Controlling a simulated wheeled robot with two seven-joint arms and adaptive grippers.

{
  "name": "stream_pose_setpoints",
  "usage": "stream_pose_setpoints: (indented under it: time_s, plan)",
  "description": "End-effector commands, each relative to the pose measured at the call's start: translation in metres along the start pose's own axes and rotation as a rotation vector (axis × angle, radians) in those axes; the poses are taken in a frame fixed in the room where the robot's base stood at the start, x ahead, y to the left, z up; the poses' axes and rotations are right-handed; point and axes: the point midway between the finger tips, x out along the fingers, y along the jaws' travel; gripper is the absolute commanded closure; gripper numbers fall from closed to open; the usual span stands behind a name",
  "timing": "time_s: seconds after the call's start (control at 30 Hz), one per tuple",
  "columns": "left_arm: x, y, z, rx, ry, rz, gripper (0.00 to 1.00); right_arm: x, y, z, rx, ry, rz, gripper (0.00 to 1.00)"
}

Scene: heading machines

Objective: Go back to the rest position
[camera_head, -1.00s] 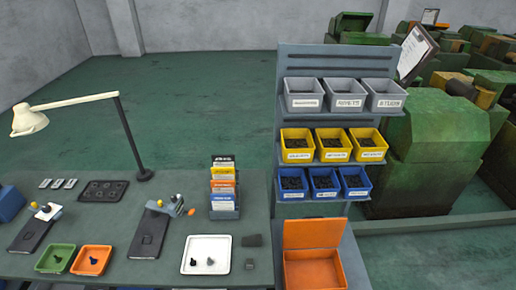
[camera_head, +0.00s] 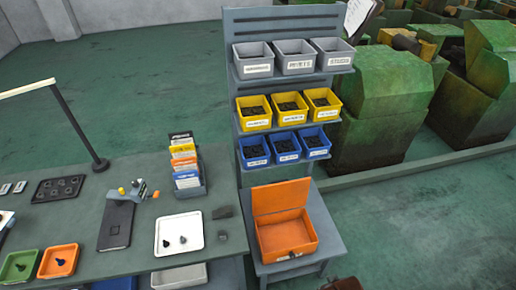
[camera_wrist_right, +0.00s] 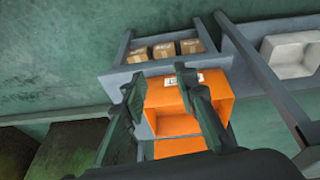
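My right gripper (camera_wrist_right: 158,80) shows in the right wrist view with its two dark green fingers spread apart. Nothing is held between them. Beyond the fingers is an orange box (camera_wrist_right: 160,92), apart from them as far as I can tell. In the head view an open orange box (camera_head: 270,240) with its lid raised stands on a small grey table right of the workbench. Neither gripper can be made out in the head view, and my left gripper is not in view.
A grey rack (camera_head: 285,87) holds grey, yellow and blue bins behind the small table (camera_head: 330,250). The workbench (camera_head: 130,180) at left carries a lamp (camera_head: 77,128), a white tray (camera_head: 180,236) and small trays. Green machines (camera_head: 385,105) stand at right. Open floor (camera_head: 430,230) lies at lower right.

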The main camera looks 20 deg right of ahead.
Motion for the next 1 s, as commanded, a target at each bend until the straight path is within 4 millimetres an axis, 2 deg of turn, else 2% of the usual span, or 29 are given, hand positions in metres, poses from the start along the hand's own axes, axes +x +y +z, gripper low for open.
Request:
stream_pose_setpoints:
  time_s: [0.03, 0.17, 0.27, 0.37, 0.5, 0.57, 0.7, 0.83, 1.0]
  plan:
    - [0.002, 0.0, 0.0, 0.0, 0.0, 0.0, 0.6, 0.016, -0.002, 0.004, -0.001, -0.009, -0.003, 0.73]
    - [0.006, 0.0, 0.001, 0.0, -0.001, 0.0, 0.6, 0.056, -0.007, 0.013, -0.006, -0.023, -0.009, 0.73]
    - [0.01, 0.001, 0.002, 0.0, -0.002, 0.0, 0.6, 0.094, -0.011, 0.026, -0.012, -0.038, -0.015, 0.73]
    - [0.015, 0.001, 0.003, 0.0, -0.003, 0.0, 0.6, 0.142, -0.018, 0.046, -0.02, -0.058, -0.022, 0.73]
    - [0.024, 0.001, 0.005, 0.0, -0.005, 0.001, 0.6, 0.219, -0.029, 0.092, -0.034, -0.09, -0.034, 0.73]
    - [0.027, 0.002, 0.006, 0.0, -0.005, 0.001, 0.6, 0.248, -0.034, 0.115, -0.04, -0.104, -0.038, 0.73]
    - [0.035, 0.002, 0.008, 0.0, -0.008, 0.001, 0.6, 0.306, -0.043, 0.176, -0.057, -0.136, -0.049, 0.73]
    - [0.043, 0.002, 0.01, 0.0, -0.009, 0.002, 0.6, 0.346, -0.049, 0.24, -0.073, -0.166, -0.057, 0.73]
    - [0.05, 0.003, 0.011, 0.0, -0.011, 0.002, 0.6, 0.371, -0.052, 0.31, -0.091, -0.195, -0.065, 0.73]
